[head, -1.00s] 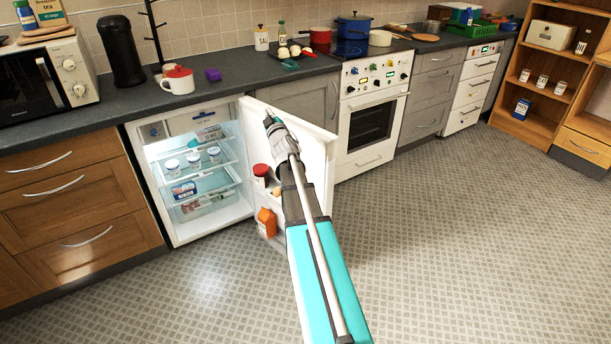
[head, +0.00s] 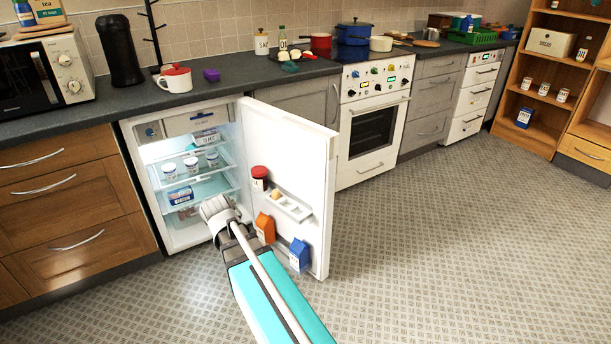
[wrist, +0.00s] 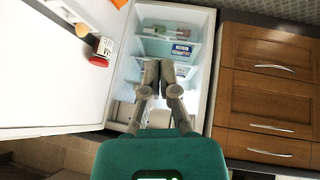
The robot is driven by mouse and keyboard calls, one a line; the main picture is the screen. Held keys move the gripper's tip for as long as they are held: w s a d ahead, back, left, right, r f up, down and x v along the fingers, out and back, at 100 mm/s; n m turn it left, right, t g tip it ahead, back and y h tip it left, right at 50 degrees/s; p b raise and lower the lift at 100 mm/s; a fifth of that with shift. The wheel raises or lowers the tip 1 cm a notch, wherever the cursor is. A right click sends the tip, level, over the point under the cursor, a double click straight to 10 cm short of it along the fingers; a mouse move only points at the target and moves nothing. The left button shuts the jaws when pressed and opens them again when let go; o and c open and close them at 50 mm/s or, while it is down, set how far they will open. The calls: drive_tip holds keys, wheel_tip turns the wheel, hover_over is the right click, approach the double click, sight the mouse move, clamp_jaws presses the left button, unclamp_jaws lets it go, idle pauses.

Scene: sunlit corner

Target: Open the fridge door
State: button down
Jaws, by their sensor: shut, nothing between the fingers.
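The fridge (head: 150,178) stands under the counter with its door wide open. The white door (head: 318,215) is swung out to the right in the head view, its inner shelves facing me. In the wrist view the door (wrist: 50,70) is at the left. My gripper (wrist: 161,66) is shut and empty, in front of the open fridge interior. In the head view my wrist (head: 220,212) is at the lower part of the opening, left of the door and apart from it; it hides the fingers there.
The door holds a red-lidded jar (head: 259,178), an orange carton (head: 265,228) and a blue carton (head: 299,255). Small tubs (head: 191,165) stand on a fridge shelf. Wooden drawers (head: 55,200) are left of the fridge, a white oven (head: 372,140) to the right. The floor in front is clear.

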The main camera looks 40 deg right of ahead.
drive_tip(key=s+a+f+n+g+y+b, duration=0.1)
drive_tip(key=s+a+f+g+y+b, duration=0.4)
drive_tip(key=s+a, duration=0.95)
drive_tip(key=w+d+n+h+b, duration=0.1)
drive_tip(key=w+d+n+h, duration=0.35)
drive_tip(key=d, duration=0.55)
drive_tip(key=w+d+n+h, duration=0.4)
drive_tip(key=w+d+h, duration=0.15)
drive_tip(key=d, duration=0.45)
drive_tip(key=w+d+r+n+g+h+b, duration=0.1)
drive_tip(key=w+d+r+n+h+b, duration=0.2)
drive_tip(key=d+r+n+h, duration=0.6)
drive_tip(key=w+d+r+h, duration=0.1)
drive_tip(key=w+d, duration=0.1)
drive_tip(key=d, duration=0.3)
drive_tip(key=shift+w+d+r, duration=0.2)
drive_tip(key=shift+w+r, duration=0.15)
drive_tip(key=shift+r, duration=0.05)
drive_tip(key=shift+d+n, duration=0.1)
drive_tip(key=shift+n, duration=0.15)
drive_tip(key=d, duration=1.3)
drive_tip(key=shift+d, duration=0.4)
